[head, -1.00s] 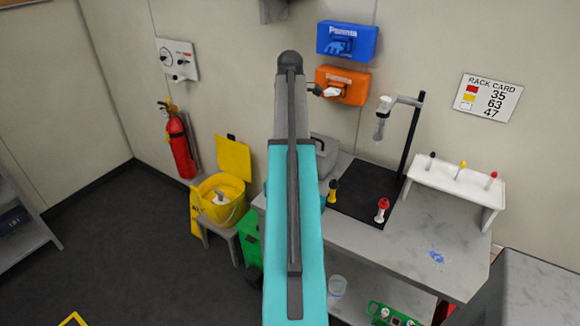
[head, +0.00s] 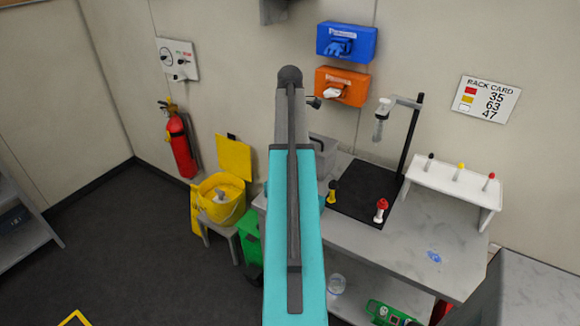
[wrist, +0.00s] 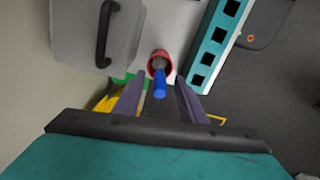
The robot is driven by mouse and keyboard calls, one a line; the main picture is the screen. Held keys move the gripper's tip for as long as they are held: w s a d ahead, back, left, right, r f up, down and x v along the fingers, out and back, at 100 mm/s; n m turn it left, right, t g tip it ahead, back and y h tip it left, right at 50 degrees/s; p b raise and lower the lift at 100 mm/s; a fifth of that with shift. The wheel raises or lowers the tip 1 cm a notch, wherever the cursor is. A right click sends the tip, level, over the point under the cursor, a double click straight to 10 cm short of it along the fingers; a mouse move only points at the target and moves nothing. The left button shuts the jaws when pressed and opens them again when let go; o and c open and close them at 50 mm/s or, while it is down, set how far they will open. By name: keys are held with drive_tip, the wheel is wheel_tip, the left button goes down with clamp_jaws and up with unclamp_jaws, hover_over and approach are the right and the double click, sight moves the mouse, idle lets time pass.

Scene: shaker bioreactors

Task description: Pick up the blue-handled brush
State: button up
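The blue-handled brush (wrist: 159,85) shows in the wrist view with its blue handle toward me. Its other end goes into a round red-rimmed holder (wrist: 151,66). My gripper (wrist: 160,78) is open in the wrist view, one finger on each side of the blue handle. Gaps show between handle and fingers, and I cannot tell how deep the handle lies between them. In the head view my arm covers the middle, and I cannot make out the brush or the gripper.
In the wrist view, a grey case with a black handle (wrist: 103,35) stands left of the holder and a teal rack with square holes (wrist: 208,55) stands right. In the head view, the bench (head: 385,240) carries a black mat and white rack (head: 455,183). A yellow bucket (head: 220,205) stands left.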

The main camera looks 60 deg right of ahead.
drive_tip(key=shift+f+p, duration=0.4)
drive_tip(key=shift+f, duration=1)
clamp_jaws()
drive_tip(key=shift+r, duration=0.2)
drive_tip(key=shift+r+b, duration=1.6)
drive_tip(key=shift+r, duration=3.2)
